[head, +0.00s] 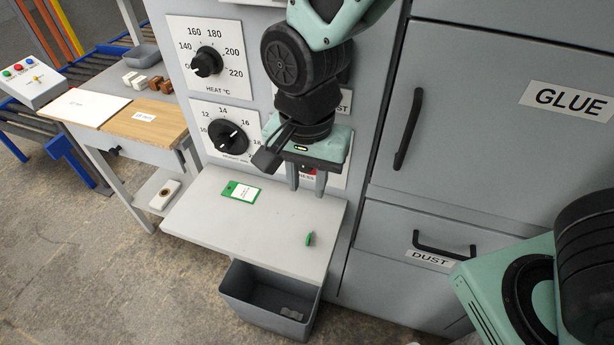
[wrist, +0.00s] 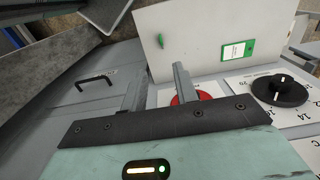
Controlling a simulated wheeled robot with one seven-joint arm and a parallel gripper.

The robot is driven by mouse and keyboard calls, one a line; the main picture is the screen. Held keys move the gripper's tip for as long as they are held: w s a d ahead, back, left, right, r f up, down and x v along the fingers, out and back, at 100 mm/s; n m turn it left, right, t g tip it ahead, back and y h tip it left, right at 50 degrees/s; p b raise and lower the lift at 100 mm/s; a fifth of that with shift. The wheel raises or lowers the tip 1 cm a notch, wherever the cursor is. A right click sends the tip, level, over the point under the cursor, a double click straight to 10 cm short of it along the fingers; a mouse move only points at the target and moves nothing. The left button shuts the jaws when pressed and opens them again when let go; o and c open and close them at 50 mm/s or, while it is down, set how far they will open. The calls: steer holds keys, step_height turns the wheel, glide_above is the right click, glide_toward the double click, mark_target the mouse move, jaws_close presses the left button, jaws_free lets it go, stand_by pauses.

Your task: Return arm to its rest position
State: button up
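My gripper (head: 307,183) hangs in front of the grey machine's panel, above the back right part of the white shelf (head: 190,215). Its two fingers point down and stand apart with nothing between them; the wrist view also shows the empty gap of my gripper (wrist: 157,88). My arm is bent and reaches out to the machine. Beyond the fingers, a red round button (wrist: 190,97) shows on the panel in the wrist view, partly covered by a finger.
A green tag with a white label (head: 241,192) and a small green piece (head: 309,239) lie on the shelf. A dark grey bin (head: 262,299) stands below it. Dials (head: 207,62) are left of my arm; a cabinet handle (head: 408,130) is right. A side table (head: 148,119) stands left.

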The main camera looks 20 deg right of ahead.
stand_by(0.5)
steer(key=s+d+r+n, duration=0.2)
steer(key=s+n, duration=0.3)
steer(key=n, duration=0.2)
steer(key=s+d+r+n, duration=0.3)
steer(key=s+n, duration=0.3)
steer(key=n, duration=0.1)
steer(key=shift+n+y, duration=0.3)
